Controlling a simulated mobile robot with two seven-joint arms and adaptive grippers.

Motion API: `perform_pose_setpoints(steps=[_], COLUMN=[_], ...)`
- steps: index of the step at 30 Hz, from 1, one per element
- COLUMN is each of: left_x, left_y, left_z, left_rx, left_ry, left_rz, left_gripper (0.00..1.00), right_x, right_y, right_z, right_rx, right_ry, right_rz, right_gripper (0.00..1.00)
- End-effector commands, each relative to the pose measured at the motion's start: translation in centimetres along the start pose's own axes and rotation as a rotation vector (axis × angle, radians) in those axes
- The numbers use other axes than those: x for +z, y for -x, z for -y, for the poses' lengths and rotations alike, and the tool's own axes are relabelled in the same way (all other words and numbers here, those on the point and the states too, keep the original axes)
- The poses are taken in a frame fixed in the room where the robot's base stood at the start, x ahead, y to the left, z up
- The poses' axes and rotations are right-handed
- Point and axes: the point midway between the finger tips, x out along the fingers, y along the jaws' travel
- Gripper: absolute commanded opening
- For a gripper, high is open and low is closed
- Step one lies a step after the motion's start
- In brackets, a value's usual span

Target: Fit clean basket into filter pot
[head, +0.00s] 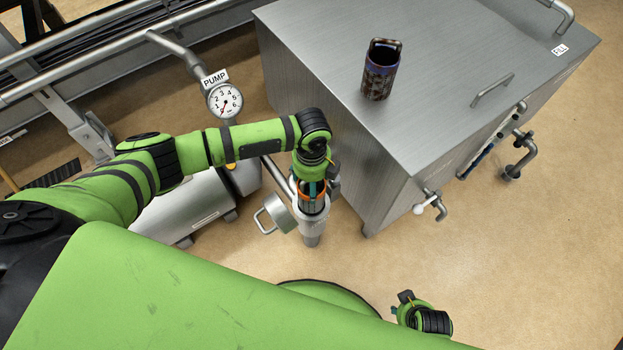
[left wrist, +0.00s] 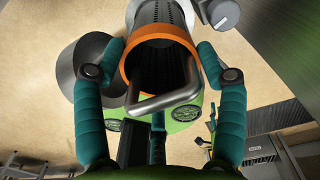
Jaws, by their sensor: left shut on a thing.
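The clean basket (left wrist: 130,66) has an orange rim, a dark perforated body and a bent metal bail handle (left wrist: 168,100). My left gripper (head: 314,178) is shut on its handle; the teal fingers show on both sides in the left wrist view. The basket (head: 313,207) hangs upright at the steel filter pot (head: 312,232), its orange rim above the pot's mouth. How deep its body sits in the pot is hidden. A second, stained basket (head: 379,80) stands on the steel tank. My right gripper (head: 405,297) is low in the head view, apart from the baskets; its jaws are unclear.
A pump gauge (head: 224,100) stands behind my left arm. The big steel tank (head: 440,110) lies close to the right of the pot, with valves on its front. Open floor (head: 540,230) lies at the right.

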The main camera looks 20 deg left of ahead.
Motion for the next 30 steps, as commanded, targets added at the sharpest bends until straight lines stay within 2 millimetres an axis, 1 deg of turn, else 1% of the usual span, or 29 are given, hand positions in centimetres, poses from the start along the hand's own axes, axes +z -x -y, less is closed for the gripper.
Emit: perform_pose_setpoints(steps=[11,21,30], left_x=[0.0,0.02,0.0], left_y=[0.01,0.09,-0.01], left_z=[0.02,0.0,0.01], left_rx=[0.0,0.0,-0.001], left_ry=[0.0,0.0,0.0], left_rz=[0.0,0.001,0.0], left_gripper=[0.39,0.39,0.39], right_x=[0.0,-0.16,-0.15], right_y=[0.0,0.7,0.62], right_z=[-0.01,-0.02,-0.02], right_rx=[0.0,0.0,0.0], right_ry=[0.0,0.0,0.0], right_rz=[0.0,0.0,0.0], right_gripper=[0.4,0.4,0.4])
